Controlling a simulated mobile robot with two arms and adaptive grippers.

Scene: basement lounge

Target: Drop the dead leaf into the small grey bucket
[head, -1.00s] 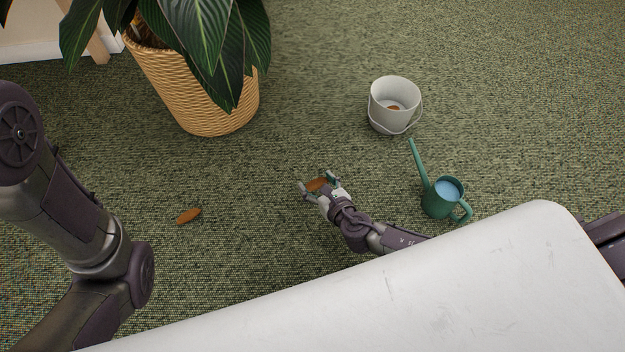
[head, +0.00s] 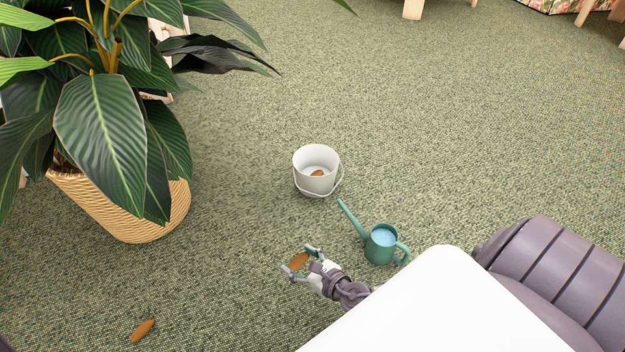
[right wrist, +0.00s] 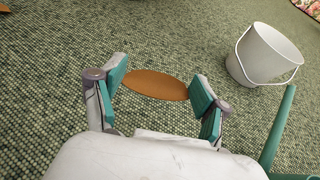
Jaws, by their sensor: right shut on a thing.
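My right gripper (head: 301,258) is shut on a brown dead leaf (head: 299,261); in the right wrist view the leaf (right wrist: 156,85) spans between the two green finger pads. The gripper is in front of and a little left of the small grey bucket (head: 304,180), apart from it. The bucket stands upright with its wire handle down, and another brown leaf (head: 317,173) lies inside it. The bucket also shows at the upper right of the right wrist view (right wrist: 262,58). A further dead leaf (head: 143,330) lies on the carpet at the lower left. My left gripper is not in view.
A green watering can (head: 380,246) with water stands right of my right gripper, its spout pointing towards the bucket. A large plant in a wicker pot (head: 150,222) stands at the left. Wooden furniture legs (head: 412,9) show at the back. The carpet between gripper and bucket is clear.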

